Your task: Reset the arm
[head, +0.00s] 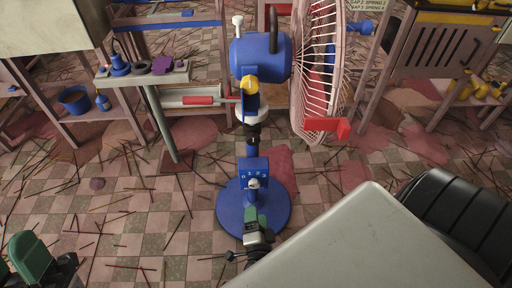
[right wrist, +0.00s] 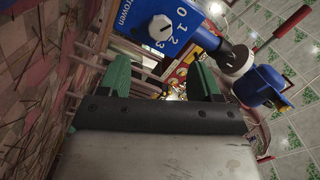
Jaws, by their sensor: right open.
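A blue fan stands in the middle of the head view, with its motor housing (head: 262,57), pink wire cage (head: 318,75) and round blue base (head: 230,208). Its control box (head: 254,170) has a white knob (head: 254,184); in the right wrist view the knob (right wrist: 160,27) sits beside the numbers 0 to 3. My right gripper (head: 256,222) is just in front of the fan's control box. In the right wrist view its green fingers (right wrist: 160,78) are apart with nothing gripped between them. My left gripper (head: 35,255) shows only partly at the bottom left, its jaw gap unclear.
A shelf (head: 142,78) with small items stands behind on the left, with a blue bucket (head: 75,99) below. A wooden cabinet (head: 442,50) stands at the back right. Thin sticks lie over the tiled floor (head: 140,225). A grey surface (head: 370,245) fills the lower right.

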